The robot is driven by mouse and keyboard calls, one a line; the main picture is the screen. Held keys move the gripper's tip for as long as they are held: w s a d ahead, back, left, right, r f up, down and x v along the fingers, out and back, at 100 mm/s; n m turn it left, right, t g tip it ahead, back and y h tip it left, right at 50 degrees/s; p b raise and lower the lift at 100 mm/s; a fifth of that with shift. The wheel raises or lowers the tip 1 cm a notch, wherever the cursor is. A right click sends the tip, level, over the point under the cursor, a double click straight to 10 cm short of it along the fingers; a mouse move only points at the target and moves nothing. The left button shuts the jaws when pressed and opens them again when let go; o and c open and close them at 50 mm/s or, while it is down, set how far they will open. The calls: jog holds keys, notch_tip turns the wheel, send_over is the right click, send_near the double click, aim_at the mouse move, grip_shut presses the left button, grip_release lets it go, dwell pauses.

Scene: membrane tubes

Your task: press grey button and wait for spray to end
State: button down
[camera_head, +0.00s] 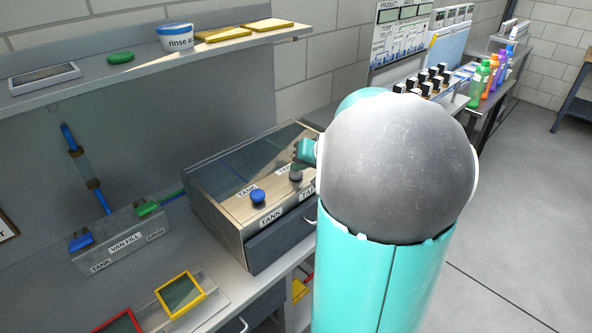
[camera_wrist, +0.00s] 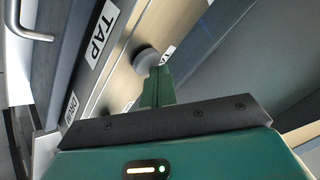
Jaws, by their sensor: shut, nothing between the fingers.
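The grey button (camera_head: 296,175) is a round knob on the wooden-topped panel of a box on the bench. It also shows in the wrist view (camera_wrist: 146,61), near a TAP label. My gripper (camera_head: 298,150) is shut and empty, just behind and above the grey button in the head view. In the wrist view my gripper's fingertips (camera_wrist: 162,72) lie right beside the button and overlap its edge. I cannot tell whether they touch it. A blue button (camera_head: 258,196) sits to the left of the grey one. No spray is visible.
The box has a raised clear cover (camera_head: 235,160) at its back and a dark drawer (camera_head: 282,240) below. A shelf (camera_head: 160,60) runs above with a rinse tub (camera_head: 175,37). Red (camera_head: 120,322) and yellow (camera_head: 180,295) frames lie at the front left. Bottles (camera_head: 490,75) stand far right.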

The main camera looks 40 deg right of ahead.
aim_at(299, 174)
dwell(0.3)
jog(key=shift+r, duration=1)
jog(key=shift+r, duration=0.1)
jog(key=shift+r, duration=2.4)
